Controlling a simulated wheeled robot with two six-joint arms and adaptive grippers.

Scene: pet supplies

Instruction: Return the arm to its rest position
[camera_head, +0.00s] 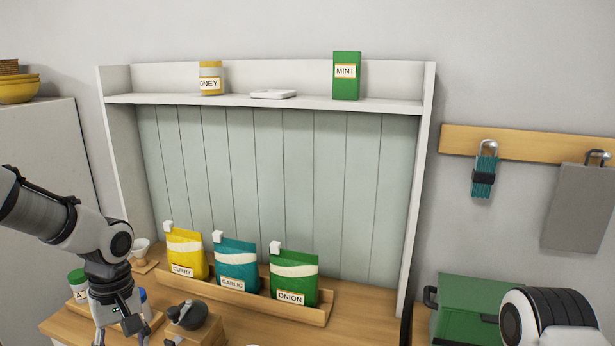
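My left arm comes in from the left edge and bends down at the elbow. Its gripper (120,333) points down at the bottom left, over the wooden counter, in front of a small rack of jars. The fingertips are cut off by the lower edge, so I cannot tell whether they are open or shut, or whether anything is held. Only a rounded part of my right arm shows at the bottom right, in front of the green box (470,300). The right gripper is out of view.
Yellow (186,254), teal (236,264) and green (293,276) pouches stand in a wooden tray (318,312). A dark-topped grinder (192,314) is close right of the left gripper. A shelf (310,101) holds a honey jar and mint box. A teal cord bundle (484,178) hangs right.

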